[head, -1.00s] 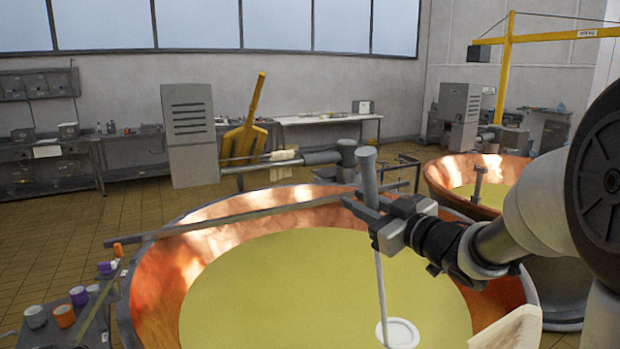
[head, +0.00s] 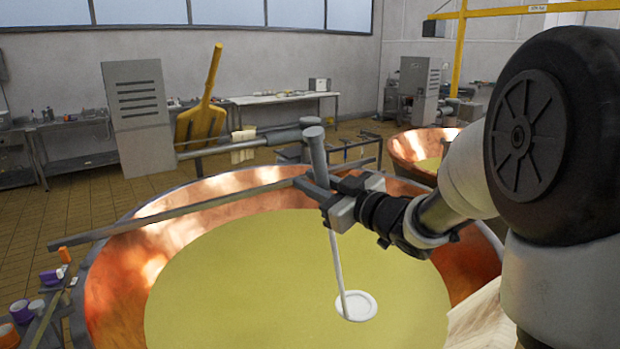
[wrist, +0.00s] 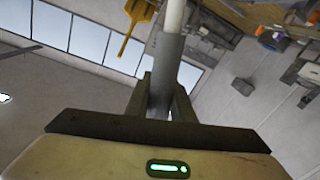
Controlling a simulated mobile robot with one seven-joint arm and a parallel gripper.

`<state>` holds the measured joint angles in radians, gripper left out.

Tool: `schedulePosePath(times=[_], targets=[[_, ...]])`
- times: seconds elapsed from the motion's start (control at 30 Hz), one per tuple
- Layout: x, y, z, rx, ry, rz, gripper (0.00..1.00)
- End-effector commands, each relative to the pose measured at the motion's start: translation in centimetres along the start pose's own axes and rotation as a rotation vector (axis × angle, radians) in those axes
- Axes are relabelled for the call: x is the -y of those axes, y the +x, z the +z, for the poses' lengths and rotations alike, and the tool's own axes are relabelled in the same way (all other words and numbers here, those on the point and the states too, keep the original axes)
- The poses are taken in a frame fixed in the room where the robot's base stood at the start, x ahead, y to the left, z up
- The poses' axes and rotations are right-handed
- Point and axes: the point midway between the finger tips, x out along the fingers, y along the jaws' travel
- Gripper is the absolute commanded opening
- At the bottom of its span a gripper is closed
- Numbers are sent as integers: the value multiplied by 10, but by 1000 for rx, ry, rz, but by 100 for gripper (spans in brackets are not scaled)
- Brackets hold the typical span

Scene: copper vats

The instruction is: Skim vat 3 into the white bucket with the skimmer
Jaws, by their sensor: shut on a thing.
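My gripper (head: 322,193) is shut on the skimmer's grey handle (head: 317,150), over the near copper vat. The skimmer's white rod slants down to a round white disc (head: 356,306) at or just above the yellow liquid (head: 260,275); I cannot tell whether it touches. The vat's copper wall (head: 110,290) shows around the liquid; no number is readable on it. In the wrist view the handle (wrist: 166,60) stands between my gripper's fingers (wrist: 160,105). I cannot make out a white bucket.
A grey bar (head: 180,208) crosses the vat's back. A pale object (head: 478,318) at the right rim is partly hidden by my arm. A second copper vat (head: 405,152) stands back right. A side table with small coloured pots (head: 22,312) is at lower left.

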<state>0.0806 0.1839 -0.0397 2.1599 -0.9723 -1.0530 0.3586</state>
Motion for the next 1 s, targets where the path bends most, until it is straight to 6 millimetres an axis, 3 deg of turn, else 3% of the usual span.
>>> schedulePosePath(times=[0.03, 1.0], targets=[[4, 0, 13, -1, 0, 0, 0], [41, 0, 143, -2, 0, 0, 0]])
